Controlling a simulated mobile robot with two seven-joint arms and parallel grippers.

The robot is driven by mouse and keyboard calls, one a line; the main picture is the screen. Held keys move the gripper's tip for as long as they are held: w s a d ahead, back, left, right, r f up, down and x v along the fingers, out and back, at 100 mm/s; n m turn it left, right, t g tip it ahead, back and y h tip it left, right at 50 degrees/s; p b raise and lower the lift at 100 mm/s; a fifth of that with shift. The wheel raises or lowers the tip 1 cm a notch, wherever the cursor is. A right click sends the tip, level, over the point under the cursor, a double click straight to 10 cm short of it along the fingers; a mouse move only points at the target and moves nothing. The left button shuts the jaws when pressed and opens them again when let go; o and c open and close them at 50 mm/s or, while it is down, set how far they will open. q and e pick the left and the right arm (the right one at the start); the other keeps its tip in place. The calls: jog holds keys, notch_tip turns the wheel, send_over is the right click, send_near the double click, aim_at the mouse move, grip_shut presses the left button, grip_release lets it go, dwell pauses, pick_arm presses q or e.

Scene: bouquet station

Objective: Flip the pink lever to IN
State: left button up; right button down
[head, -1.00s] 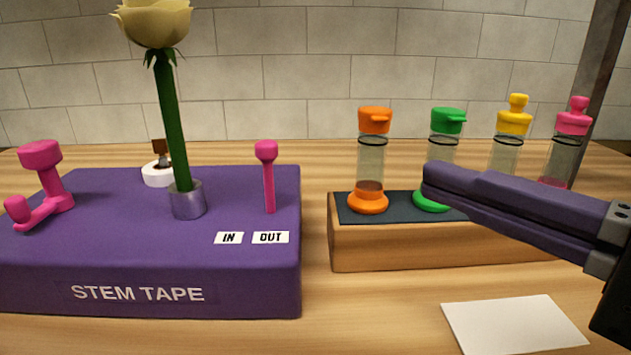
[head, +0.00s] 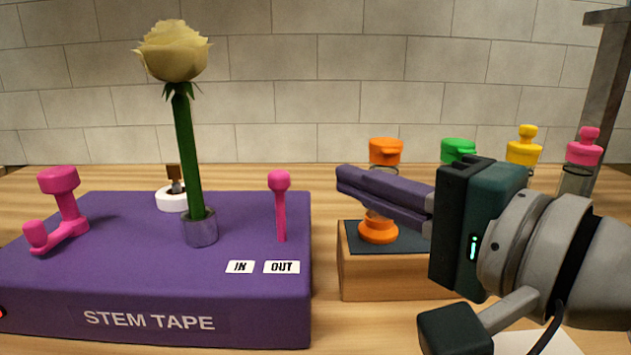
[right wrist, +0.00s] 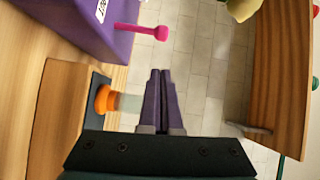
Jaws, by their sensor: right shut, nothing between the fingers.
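The pink lever (head: 280,205) stands nearly upright on the purple STEM TAPE box (head: 150,295), behind the OUT label (head: 282,267). The IN label (head: 240,267) is to the left of OUT. My right gripper (head: 342,178) is shut and empty, to the right of the lever and apart from it, at about the height of its knob. In the right wrist view the lever (right wrist: 141,30) shows beyond and to the left of the shut fingers (right wrist: 160,75). My left gripper is not in view.
A yellow rose (head: 187,130) stands in a metal socket on the box, beside a pink crank (head: 62,205). A white card (head: 535,343) lies in front.

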aim_at(280, 210)
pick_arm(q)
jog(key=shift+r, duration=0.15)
pick_arm(e)
jog(key=shift+w+a+f, duration=0.1)
jog(key=shift+w+a, duration=0.05)
jog(key=shift+a, duration=0.85)
jog(key=shift+w+a+f, duration=0.1)
jog(key=shift+w+a, duration=0.05)
jog(key=shift+a, duration=0.8)
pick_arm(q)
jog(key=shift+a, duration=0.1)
